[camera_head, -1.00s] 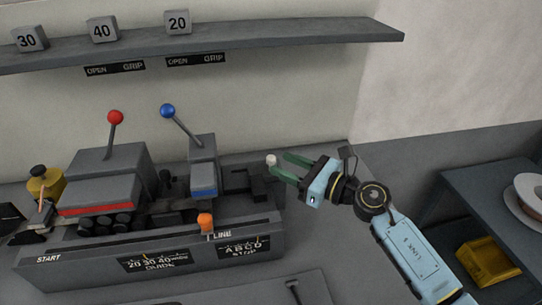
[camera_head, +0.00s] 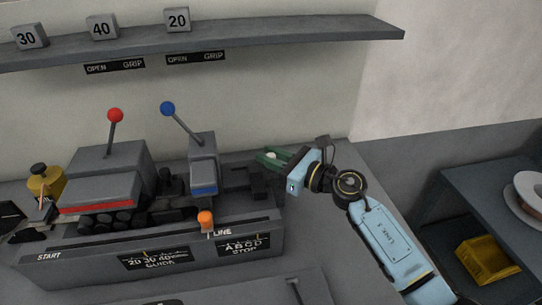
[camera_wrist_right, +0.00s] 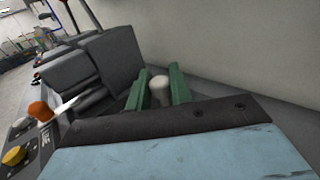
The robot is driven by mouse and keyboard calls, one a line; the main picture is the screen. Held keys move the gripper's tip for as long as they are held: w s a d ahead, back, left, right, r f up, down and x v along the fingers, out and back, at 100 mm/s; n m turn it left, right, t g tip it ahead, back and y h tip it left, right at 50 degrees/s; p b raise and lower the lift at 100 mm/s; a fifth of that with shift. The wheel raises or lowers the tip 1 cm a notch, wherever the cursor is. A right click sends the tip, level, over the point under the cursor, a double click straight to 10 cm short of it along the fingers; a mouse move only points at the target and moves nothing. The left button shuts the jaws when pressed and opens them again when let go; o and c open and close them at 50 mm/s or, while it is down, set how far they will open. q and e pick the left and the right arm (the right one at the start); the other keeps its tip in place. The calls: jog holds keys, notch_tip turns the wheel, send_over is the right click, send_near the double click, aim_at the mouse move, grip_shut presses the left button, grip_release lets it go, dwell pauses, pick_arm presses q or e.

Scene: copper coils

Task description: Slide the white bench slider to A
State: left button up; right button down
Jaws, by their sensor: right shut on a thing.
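The white slider knob (camera_head: 271,155) stands at the right end of the bench machine, behind the A B C D STOP label (camera_head: 243,246). My right gripper (camera_head: 264,157) has its green fingers on either side of the knob and is shut on it. In the right wrist view the white knob (camera_wrist_right: 160,88) sits upright between the two green fingers (camera_wrist_right: 158,92). The lower part of the slider is hidden by the fingers.
A red-knobbed lever block (camera_head: 105,175) and a blue-knobbed lever block (camera_head: 203,165) stand left of the gripper. An orange knob (camera_head: 205,218) is on the front rail. A shelf (camera_head: 270,33) with numbered blocks runs above. A yellow bin (camera_head: 485,258) is at lower right.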

jog(key=a, duration=0.3)
jog(key=s+a+p, duration=0.1)
jog(key=a, duration=0.2)
jog(key=shift+s+a, duration=0.15)
jog(key=shift+s, duration=0.05)
jog(key=c, duration=1.3)
grip_release()
jog(key=shift+a, duration=0.15)
jog(key=shift+d, duration=0.2)
jog(key=shift+d, duration=0.15)
jog(key=v, duration=1.3)
